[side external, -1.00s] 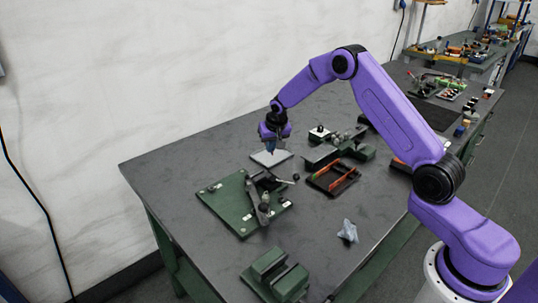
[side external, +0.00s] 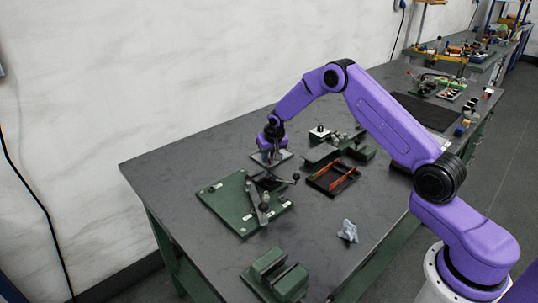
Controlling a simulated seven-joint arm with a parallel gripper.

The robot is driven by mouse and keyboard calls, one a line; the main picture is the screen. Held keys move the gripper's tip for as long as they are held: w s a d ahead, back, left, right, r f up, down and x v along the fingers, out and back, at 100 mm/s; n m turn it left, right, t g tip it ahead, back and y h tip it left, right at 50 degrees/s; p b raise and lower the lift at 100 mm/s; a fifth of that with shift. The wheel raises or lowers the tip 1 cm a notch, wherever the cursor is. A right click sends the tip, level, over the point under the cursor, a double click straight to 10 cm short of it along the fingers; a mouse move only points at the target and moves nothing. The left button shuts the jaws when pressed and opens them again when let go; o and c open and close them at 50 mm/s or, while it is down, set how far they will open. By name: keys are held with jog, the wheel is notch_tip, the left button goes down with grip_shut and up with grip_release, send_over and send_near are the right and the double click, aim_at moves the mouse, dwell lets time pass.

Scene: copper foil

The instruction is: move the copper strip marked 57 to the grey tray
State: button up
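A small pale grey tray (side external: 284,156) lies on the workbench, left of the middle. My gripper (side external: 270,160) points down over it, low and close to its surface, and hides part of it. The fingers are too small to tell whether they are open or shut, or whether they hold a strip. Orange-red copper strips (side external: 342,181) lie in a dark open box (side external: 322,187) to the right of the gripper. No number can be read on any strip.
A green board (side external: 228,207) with a dark lever tool (side external: 260,200) is in front of the tray. A green vise-like block (side external: 280,275) and a crumpled bluish cloth (side external: 348,231) are nearer the front. Green metal fixtures (side external: 360,152) stand behind the box. The bench's left end is clear.

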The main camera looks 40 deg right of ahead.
jog(key=shift+r, duration=0.1)
jog(key=v, duration=1.2)
jog(key=s+a+r+n+g+y, duration=0.1)
jog(key=s+a+r+n, duration=0.25)
jog(key=s+a, duration=0.55)
jog(key=s+a+r+n+g+y, duration=0.1)
jog(key=s+a+r+n, duration=0.2)
jog(key=s+a+n, duration=0.55)
jog(key=s+d+n+g, duration=0.1)
jog(key=s+d+n, duration=0.1)
jog(key=s, duration=1.2)
jog(key=s+d+n+g, duration=0.1)
jog(key=s+d+n, duration=0.2)
jog(key=s, duration=1.1)
jog(key=shift+r, duration=0.3)
